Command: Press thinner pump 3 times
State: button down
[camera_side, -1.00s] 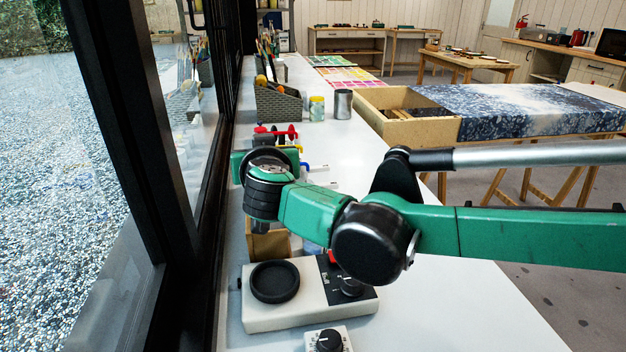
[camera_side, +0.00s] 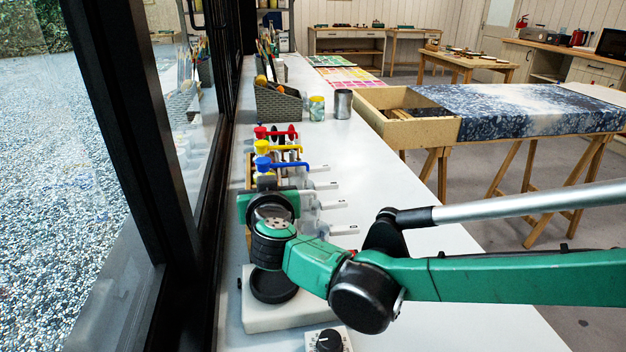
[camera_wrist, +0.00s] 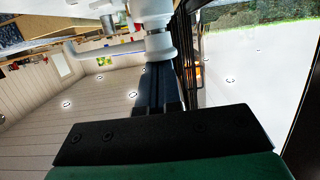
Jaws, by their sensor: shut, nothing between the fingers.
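A white pump (camera_wrist: 150,12) with a long spout shows at the top of the wrist view, which is upside down. Its spout points left in that view. My gripper (camera_wrist: 158,70) is shut and empty, with its dark fingers' tips right at the pump's white head. I cannot tell whether they touch or press it. In the side view, pumps with red (camera_side: 262,132), yellow (camera_side: 262,146) and blue (camera_side: 263,164) heads stand in a row beyond my wrist. The white pump and my fingertips are hidden behind my wrist there.
A white device with a round black plate (camera_side: 272,286) stands just below my wrist in the side view. A dial box (camera_side: 328,342) is in front of it. The window frame (camera_side: 180,190) runs close along the left.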

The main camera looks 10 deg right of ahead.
jog(key=shift+r, duration=0.45)
jog(key=s+r, duration=0.5)
jog(key=s, duration=0.4)
jog(key=shift+s+r, duration=0.25)
jog(key=shift+s, duration=0.1)
jog(key=d+g+h, duration=0.2)
jog(key=d+g, duration=0.3)
jog(key=d, duration=1.3)
jog(key=s+d+f+g+y, duration=0.1)
jog(key=s+d+f, duration=0.2)
jog(key=s+d, duration=0.2)
jog(key=s+d+f+g+y, duration=0.1)
jog(key=s+d+f+g, duration=0.1)
jog(key=s+d, duration=0.4)
jog(key=d+f, duration=0.1)
jog(key=d, duration=0.2)
jog(key=shift+f, duration=0.4)
